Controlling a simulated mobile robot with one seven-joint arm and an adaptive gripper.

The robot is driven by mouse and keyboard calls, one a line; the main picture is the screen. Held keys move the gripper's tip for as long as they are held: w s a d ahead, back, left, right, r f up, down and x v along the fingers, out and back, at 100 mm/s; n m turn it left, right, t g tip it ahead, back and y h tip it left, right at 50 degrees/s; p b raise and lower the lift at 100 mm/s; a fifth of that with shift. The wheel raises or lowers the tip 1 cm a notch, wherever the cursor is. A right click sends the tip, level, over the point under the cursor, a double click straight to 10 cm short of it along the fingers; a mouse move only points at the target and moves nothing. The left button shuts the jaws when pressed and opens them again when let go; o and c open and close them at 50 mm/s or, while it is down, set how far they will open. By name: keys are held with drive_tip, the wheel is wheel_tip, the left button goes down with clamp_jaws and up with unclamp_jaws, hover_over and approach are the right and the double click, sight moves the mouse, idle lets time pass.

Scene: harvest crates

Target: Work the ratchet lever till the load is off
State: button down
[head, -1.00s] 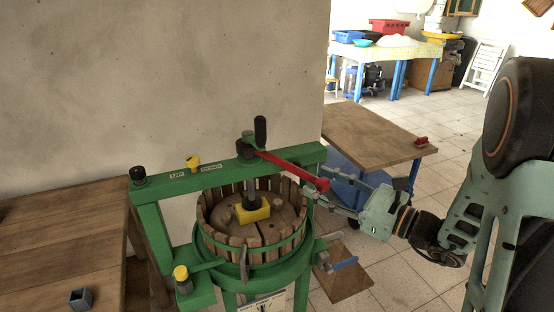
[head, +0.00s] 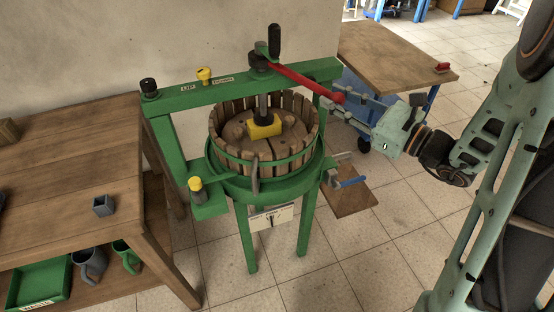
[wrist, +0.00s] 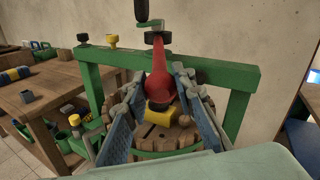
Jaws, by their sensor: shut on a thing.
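The red ratchet lever (head: 305,79) runs from the dark screw head (head: 262,62) atop a green press (head: 180,99) out to the right. My gripper (head: 338,101) is shut on the lever's outer end. In the wrist view the lever (wrist: 160,72) lies between my gripper's fingers (wrist: 160,100), which hide part of the basket. The screw goes down to a yellow block (head: 264,126) on the round wooden lid inside the slatted basket (head: 246,151). A yellow knob (head: 204,75) sits on the beam between labels reading UP and DOWN. A white dial (head: 272,217) hangs below the basket; its reading is too small to tell.
A wooden bench (head: 60,160) with a small grey cup (head: 103,205) stands at left, mugs and a green tray (head: 40,286) below. A wooden-topped cart (head: 395,55) stands behind my gripper. A wall is close behind the press. Tiled floor is open in front.

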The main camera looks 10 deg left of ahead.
idle(0.4)
drive_tip(key=s+a, duration=0.5)
drive_tip(key=s, duration=0.1)
drive_tip(key=shift+s+f+b, duration=0.2)
drive_tip(key=shift+b, duration=0.2)
drive_tip(key=shift+a, duration=0.1)
